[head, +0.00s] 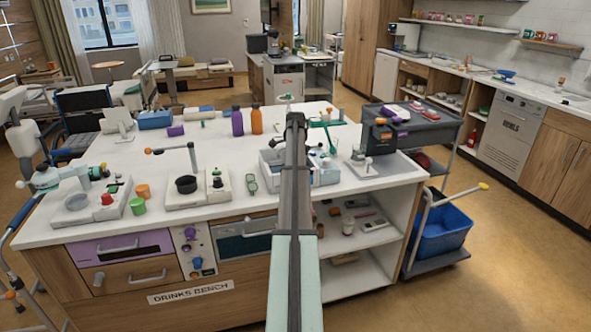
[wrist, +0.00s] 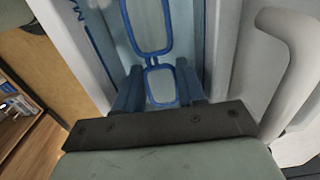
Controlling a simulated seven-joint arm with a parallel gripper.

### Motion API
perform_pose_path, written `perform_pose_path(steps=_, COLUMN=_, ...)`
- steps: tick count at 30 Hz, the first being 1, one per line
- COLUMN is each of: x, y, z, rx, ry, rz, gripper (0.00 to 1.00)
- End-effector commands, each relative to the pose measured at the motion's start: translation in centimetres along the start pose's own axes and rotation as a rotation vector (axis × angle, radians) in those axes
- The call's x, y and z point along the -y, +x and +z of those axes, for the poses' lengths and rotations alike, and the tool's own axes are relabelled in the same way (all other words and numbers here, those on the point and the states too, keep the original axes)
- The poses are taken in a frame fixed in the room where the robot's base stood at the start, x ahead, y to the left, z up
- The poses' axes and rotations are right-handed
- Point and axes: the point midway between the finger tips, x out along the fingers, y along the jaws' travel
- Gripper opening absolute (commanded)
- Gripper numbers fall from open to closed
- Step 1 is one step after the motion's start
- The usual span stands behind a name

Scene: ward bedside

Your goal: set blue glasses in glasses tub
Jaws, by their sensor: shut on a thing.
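My gripper (wrist: 160,82) is shut on the blue glasses (wrist: 152,54) in the wrist view. One lens lies between the fingers and the other extends beyond them, toward the top of the picture. Pale blue walls (wrist: 97,60) stand around the glasses; I cannot tell for sure whether these belong to the glasses tub. In the head view my arm reaches over the bench and hides the fingers and the glasses. A pale blue and white open container (head: 325,177) stands partly behind my arm there; I cannot tell whether it is the tub.
Green glasses (head: 251,184) lie on the white bench (head: 225,165), left of my arm. A white appliance (head: 184,191) stands further left, a dark machine (head: 378,137) to the right. A purple bottle (head: 237,122) and an orange bottle (head: 256,119) stand behind. A white handle (wrist: 292,70) is close by.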

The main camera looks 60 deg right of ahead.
Motion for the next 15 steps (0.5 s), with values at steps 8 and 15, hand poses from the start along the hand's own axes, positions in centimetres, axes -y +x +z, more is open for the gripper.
perform_pose_path(steps=8, x=0.00, y=0.28, z=0.00, rx=0.000, ry=0.000, rz=0.000, gripper=0.10)
perform_pose_path(steps=15, x=0.00, y=0.50, z=0.00, rx=0.000, ry=0.000, rz=0.000, gripper=0.10)
